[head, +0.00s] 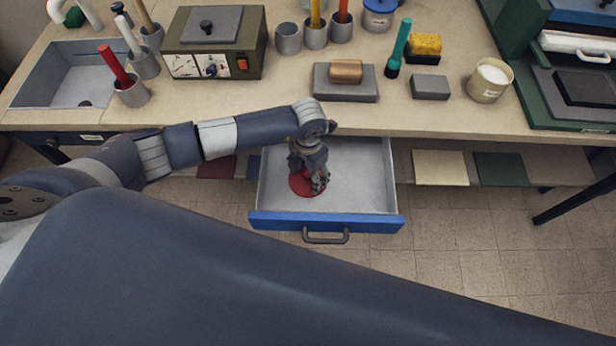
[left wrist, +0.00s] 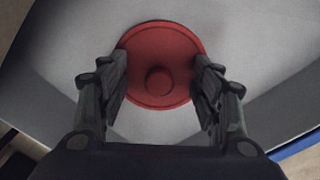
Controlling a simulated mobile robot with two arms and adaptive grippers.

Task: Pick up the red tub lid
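The red tub lid (head: 301,185) lies in the open drawer, partly hidden under my left gripper (head: 317,186) in the head view. In the left wrist view the lid (left wrist: 158,45) is a round red disc with a small round knob in its middle. My left gripper (left wrist: 162,95) points down over the lid, its two fingers apart, one on each side of the lid. I cannot tell whether the fingers touch its rim. My right gripper is not in view.
The pale drawer (head: 365,190) has a blue front with a dark handle and stands pulled out below the worktop (head: 240,112). The worktop edge is close behind my left wrist. A grey block with a copper-coloured piece (head: 345,71) sits on the worktop above the drawer.

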